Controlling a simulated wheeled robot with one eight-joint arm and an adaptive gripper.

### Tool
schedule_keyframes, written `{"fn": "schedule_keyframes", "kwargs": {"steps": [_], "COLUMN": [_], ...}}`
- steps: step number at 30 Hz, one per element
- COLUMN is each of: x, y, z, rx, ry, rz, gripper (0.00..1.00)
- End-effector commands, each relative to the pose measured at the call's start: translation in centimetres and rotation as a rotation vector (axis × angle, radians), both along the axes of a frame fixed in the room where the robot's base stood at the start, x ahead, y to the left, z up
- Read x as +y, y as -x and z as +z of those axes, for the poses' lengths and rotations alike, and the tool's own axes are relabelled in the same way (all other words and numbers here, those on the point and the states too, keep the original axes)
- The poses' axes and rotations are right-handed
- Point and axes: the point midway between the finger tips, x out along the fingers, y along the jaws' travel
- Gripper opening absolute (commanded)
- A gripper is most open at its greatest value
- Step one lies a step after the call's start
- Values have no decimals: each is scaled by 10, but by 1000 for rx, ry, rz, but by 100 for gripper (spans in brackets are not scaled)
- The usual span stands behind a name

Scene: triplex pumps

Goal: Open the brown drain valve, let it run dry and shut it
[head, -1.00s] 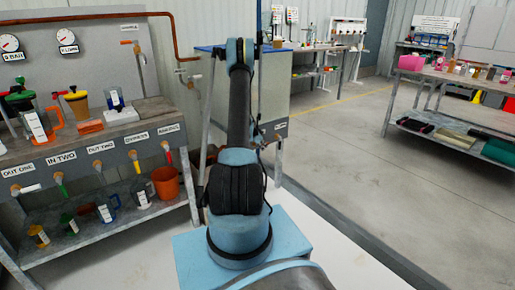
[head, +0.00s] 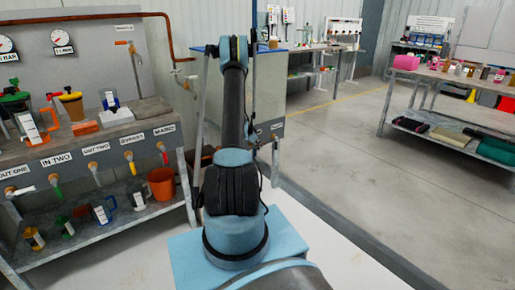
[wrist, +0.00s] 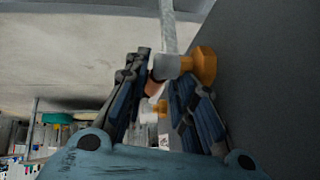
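In the wrist view, my gripper (wrist: 160,80) is open, its two dark fingers spread. A brass-coloured valve body (wrist: 204,66) with a pale stem (wrist: 168,67) stands out from a dark grey wall at the right, just ahead of the fingertips. A brown piece (wrist: 153,87), which looks like the drain valve's handle, shows in the gap between the fingers. I cannot tell whether they touch it. In the head view my gripper and this valve are hidden behind my arm. No flowing water is visible.
In the head view, a bench (head: 75,158) with labelled valves, cups and an orange bucket (head: 162,184) stands at left. A grey tank (head: 272,95) is behind my arm. A loaded shelf table (head: 450,80) stands at right; the floor (head: 340,150) between is clear.

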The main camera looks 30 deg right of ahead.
Motion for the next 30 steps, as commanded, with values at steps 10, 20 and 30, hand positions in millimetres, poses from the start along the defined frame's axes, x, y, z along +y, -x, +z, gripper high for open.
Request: {"fn": "schedule_keyframes", "kwargs": {"steps": [10,20,30], "x": [32,53,58], "y": [14,24,26], "z": [44,75,82], "rx": [0,1,1], "ry": [-1,-1,-1], "rz": [3,1,1], "gripper": [24,24,24]}}
